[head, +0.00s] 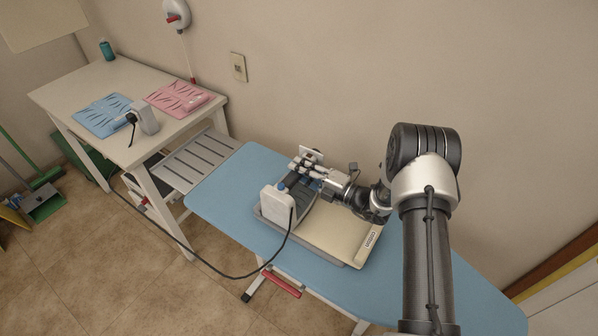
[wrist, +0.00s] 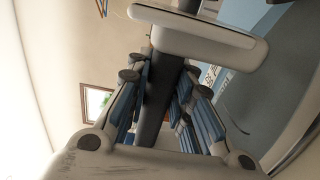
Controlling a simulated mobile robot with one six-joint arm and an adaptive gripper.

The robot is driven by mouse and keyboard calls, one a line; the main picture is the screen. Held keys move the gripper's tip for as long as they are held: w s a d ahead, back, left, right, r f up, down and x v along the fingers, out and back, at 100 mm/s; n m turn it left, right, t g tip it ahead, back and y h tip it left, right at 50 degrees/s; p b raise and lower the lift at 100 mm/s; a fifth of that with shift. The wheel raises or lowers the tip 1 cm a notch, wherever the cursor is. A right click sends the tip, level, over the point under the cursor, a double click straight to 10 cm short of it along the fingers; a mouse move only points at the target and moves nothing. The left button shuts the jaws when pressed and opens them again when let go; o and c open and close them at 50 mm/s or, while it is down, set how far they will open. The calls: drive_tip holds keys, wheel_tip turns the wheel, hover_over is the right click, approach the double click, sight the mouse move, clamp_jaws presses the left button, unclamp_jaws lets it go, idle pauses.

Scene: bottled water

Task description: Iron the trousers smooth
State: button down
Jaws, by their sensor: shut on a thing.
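The beige trousers (head: 335,235) look like a flat folded panel with a small printed label, lying on a grey-edged base on the blue ironing board (head: 225,200). My gripper (head: 303,168) is over the left part of this panel. It is shut on the dark handle of the iron (head: 278,203), whose white end faces the front left. My arm and the iron hide part of the panel. I cannot tell whether the iron touches the cloth.
A dark cord runs from the iron past the board's front edge toward the side table (head: 70,90). The wall stands close behind the board.

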sight(292, 186)
drive_tip(key=shift+s+r, duration=0.1)
drive_tip(key=shift+s+a+p, duration=0.75)
drive_tip(key=shift+s+a, duration=0.25)
drive_tip(key=shift+s, duration=0.3)
drive_tip(key=shift+s+a, duration=0.25)
drive_tip(key=shift+s, duration=0.05)
drive_tip(key=shift+s+a+p, duration=0.5)
drive_tip(key=shift+s+a, duration=0.15)
drive_tip(key=shift+s, duration=0.25)
drive_tip(key=shift+r+p, duration=3.35)
drive_tip(key=shift+r, duration=1.2)
